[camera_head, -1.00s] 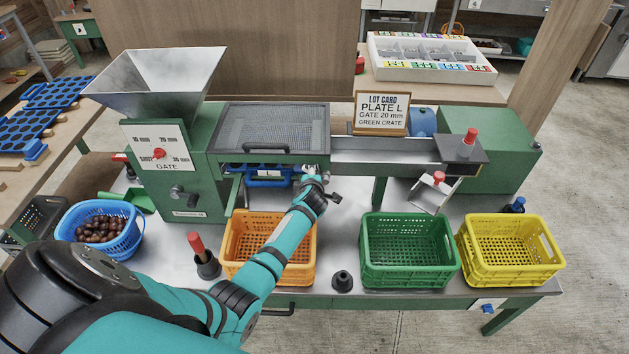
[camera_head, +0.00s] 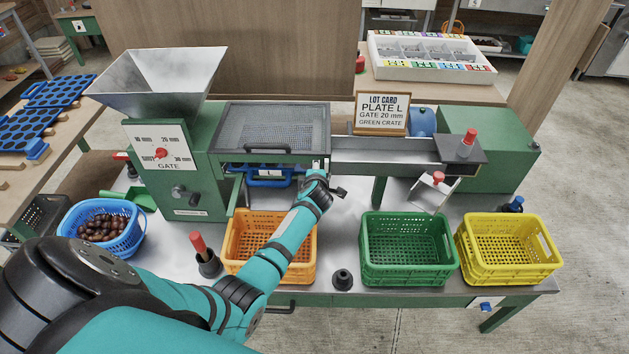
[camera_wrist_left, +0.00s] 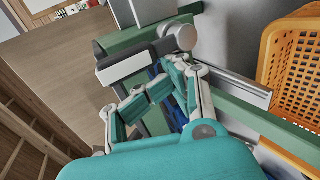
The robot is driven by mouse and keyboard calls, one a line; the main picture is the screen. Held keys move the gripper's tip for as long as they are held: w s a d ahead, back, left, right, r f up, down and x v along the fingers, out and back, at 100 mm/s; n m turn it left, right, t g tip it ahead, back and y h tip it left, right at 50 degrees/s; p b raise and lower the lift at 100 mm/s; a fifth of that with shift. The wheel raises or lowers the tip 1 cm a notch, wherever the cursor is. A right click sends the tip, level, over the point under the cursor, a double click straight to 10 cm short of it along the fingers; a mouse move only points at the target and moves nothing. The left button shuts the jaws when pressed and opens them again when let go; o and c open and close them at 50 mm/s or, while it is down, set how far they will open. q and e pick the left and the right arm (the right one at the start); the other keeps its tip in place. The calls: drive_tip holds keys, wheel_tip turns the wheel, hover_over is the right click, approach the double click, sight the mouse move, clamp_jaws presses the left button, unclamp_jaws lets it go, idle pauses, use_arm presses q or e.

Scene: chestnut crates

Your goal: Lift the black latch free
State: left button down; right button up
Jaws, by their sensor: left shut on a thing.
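My left gripper (camera_head: 318,171) reaches to the front right corner of the mesh-covered sorter tray (camera_head: 273,128). In the left wrist view my left gripper (camera_wrist_left: 150,83) is shut at a dark bar with a pale front face, which appears to be the black latch (camera_wrist_left: 104,50). A round grey knob (camera_wrist_left: 178,38) sits just beside it. The fingers hide part of the latch, and I cannot tell whether it is still seated. In the head view the latch is mostly hidden by the gripper. My right gripper is not in view.
An orange crate (camera_head: 232,262) stands below my left forearm. A green crate (camera_head: 408,276) and a yellow crate (camera_head: 510,272) stand to the right. A blue tray handle (camera_head: 268,182) shows under the mesh. A lot card (camera_head: 381,113) stands behind the chute.

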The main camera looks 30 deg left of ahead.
use_arm(q)
drive_tip(key=s+d+p, duration=0.5)
drive_tip(key=s, duration=0.2)
drive_tip(key=shift+s+r, duration=0.15)
drive_tip(key=shift+s, duration=0.15)
drive_tip(key=shift+a, duration=0.15)
